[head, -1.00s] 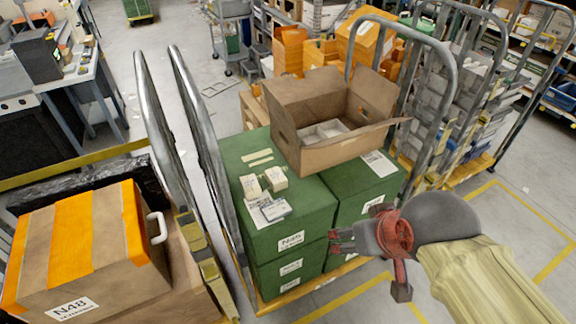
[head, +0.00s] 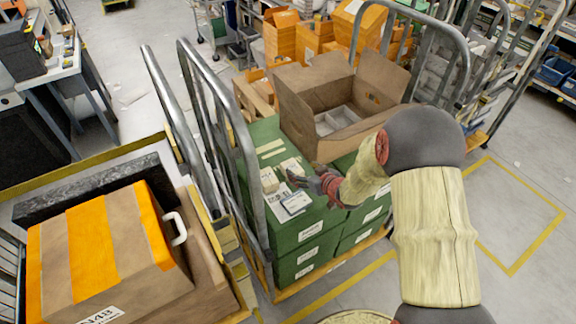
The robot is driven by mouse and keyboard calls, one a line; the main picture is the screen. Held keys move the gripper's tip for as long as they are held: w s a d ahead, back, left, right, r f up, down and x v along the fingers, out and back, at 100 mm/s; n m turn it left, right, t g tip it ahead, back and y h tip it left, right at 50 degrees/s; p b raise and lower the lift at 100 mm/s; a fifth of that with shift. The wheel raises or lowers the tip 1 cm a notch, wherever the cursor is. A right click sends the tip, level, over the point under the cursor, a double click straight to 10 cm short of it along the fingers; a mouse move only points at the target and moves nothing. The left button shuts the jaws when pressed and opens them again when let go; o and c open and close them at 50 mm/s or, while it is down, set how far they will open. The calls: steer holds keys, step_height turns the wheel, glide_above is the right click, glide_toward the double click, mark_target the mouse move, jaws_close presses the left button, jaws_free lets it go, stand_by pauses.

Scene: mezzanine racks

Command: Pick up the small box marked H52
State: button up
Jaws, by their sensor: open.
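Several small pale boxes lie close together on top of the green crates (head: 300,218): a cream one (head: 268,180), another cream one (head: 289,165) partly behind my gripper, and a flatter white one with a label (head: 296,203). Their markings are too small to read, so I cannot tell which is H52. My gripper (head: 292,178) is open, with its fingers just over or beside these boxes, pointing left. I cannot tell whether it touches any.
An open cardboard box (head: 330,140) stands on the crates behind my gripper. The roll cage's tubular rails (head: 213,130) rise close on the left. A brown, orange-striped box (head: 110,250) sits on a cart at lower left. Clear floor (head: 500,260) lies to the right.

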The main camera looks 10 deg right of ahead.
mark_target(294, 169)
steer(key=shift+w+a+f, duration=0.55)
steer(key=shift+w+f, duration=0.3)
steer(key=shift+w, duration=0.05)
steer(key=shift+f+b+x, duration=0.25)
steer(key=shift+b+x, duration=0.55)
steer(key=shift+x, duration=1.95)
steer(key=shift+s, duration=0.15)
steer(key=shift+c, duration=1.1)
steer(key=c, duration=1.1)
